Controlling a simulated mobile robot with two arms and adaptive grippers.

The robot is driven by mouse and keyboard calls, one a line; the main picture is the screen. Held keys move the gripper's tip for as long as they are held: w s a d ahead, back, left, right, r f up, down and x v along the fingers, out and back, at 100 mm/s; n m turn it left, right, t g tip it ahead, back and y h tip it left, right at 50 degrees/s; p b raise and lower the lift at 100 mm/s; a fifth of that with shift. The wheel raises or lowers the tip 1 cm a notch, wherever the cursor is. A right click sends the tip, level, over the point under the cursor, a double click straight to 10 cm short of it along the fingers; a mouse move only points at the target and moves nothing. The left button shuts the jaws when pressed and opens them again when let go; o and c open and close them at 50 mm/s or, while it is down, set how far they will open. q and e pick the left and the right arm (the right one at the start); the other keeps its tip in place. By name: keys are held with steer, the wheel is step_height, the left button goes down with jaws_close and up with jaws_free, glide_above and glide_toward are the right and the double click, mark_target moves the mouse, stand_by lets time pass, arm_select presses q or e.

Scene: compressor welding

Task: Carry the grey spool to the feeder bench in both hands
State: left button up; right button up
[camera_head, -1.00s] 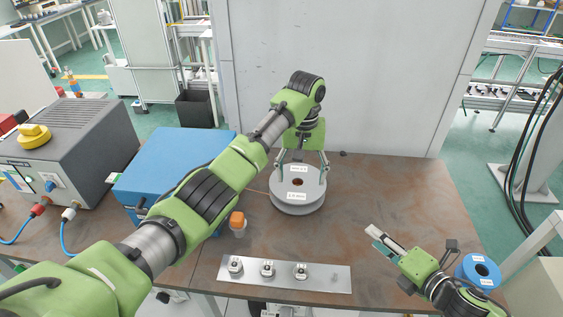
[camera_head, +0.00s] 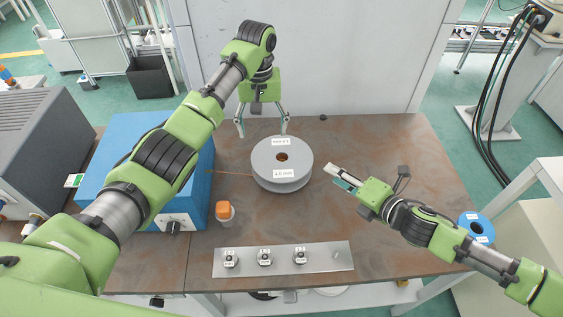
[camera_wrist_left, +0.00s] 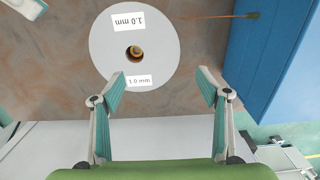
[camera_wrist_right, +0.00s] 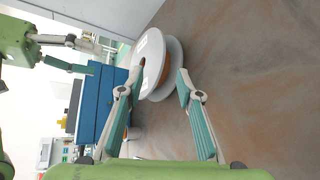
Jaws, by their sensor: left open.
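The grey spool (camera_head: 265,178) lies flat on the brown bench (camera_head: 385,150), with labels reading 1.0 mm on it. My left gripper (camera_head: 262,130) is open and empty at the spool's far side. In the left wrist view the spool (camera_wrist_left: 108,50) lies ahead of the open fingers (camera_wrist_left: 162,76), offset to the left. My right gripper (camera_head: 338,180) is to the right of the spool, apart from it. The right wrist view shows its fingers (camera_wrist_right: 158,78) spread, with the spool (camera_wrist_right: 172,60) ahead between the tips. I cannot tell which surface is the feeder bench.
A blue box (camera_head: 125,135) stands left of the spool; a thin copper-coloured wire runs between them. An orange-capped container (camera_head: 224,212) and a metal plate (camera_head: 320,262) with small labelled parts are in front. A grey panel (camera_head: 330,60) stands behind.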

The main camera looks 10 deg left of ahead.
mark_target(265, 157)
arm_select(q)
step_height(265, 157, down, 12)
steer(key=shift+r, duration=0.2)
arm_select(e)
steer(key=x, duration=1.1)
steer(key=shift+w+a, duration=0.2)
arm_select(q)
steer(key=c, duration=1.2)
arm_select(e)
jaws_close()
arm_select(q)
jaws_close()
steer(key=shift+r, duration=0.25)
arm_select(e)
steer(key=shift+w+r, duration=0.1)
steer(key=shift+r, duration=0.1)
